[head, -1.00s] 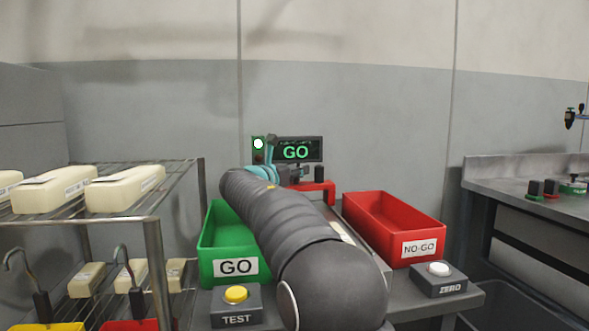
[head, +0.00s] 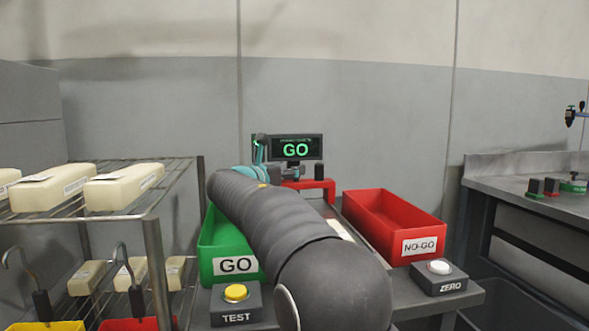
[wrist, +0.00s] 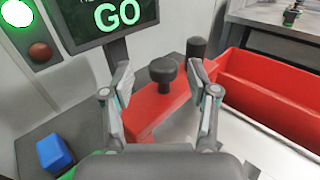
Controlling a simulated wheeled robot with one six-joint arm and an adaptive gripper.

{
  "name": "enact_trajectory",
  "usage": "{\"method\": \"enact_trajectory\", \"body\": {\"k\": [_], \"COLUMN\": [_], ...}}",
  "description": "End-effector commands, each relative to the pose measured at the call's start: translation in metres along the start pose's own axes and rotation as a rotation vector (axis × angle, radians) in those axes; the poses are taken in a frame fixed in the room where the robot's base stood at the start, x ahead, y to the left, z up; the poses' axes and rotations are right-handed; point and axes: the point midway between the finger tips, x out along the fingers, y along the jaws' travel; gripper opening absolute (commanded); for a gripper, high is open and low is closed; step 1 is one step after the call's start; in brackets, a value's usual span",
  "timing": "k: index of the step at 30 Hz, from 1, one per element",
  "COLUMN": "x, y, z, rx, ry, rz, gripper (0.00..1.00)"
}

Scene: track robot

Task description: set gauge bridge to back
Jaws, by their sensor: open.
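The red gauge bridge (head: 328,184) stands at the back of the bench, behind the bins, partly hidden by my arm in the head view. In the wrist view the red bridge (wrist: 155,108) carries a black knob (wrist: 163,73). My gripper (wrist: 165,85) is open, with one finger on each side of the knob; I cannot tell whether either touches it. A second black post (wrist: 196,48) stands behind the knob. The display (head: 296,147) behind the bridge reads GO.
A green GO bin (head: 232,266) and a red NO-GO bin (head: 420,246) flank my arm. TEST (head: 236,294) and ZERO (head: 439,267) buttons sit in front. A blue block (wrist: 54,153) lies left of the bridge. A wire rack (head: 150,215) stands at left.

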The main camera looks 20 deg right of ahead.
Motion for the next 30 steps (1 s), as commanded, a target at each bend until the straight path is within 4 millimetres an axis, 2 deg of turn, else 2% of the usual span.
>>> {"method": "enact_trajectory", "body": {"k": [1, 6, 12, 18, 27, 30], "x": [-0.012, -0.045, -0.074, -0.084, -0.085, -0.083], "y": [0.001, 0.001, 0.001, 0.001, 0.0, -0.007], "z": [0.001, 0.001, 0.0, 0.0, 0.0, 0.002], "rx": [0.0, -0.001, 0.0, 0.0, 0.001, 0.023], "ry": [0.0, -0.001, -0.001, -0.001, 0.0, 0.01], "rz": [0.004, 0.003, 0.004, 0.002, 0.001, -0.004], "gripper": [0.59, 0.59, 0.59, 0.59, 0.59, 0.59]}}
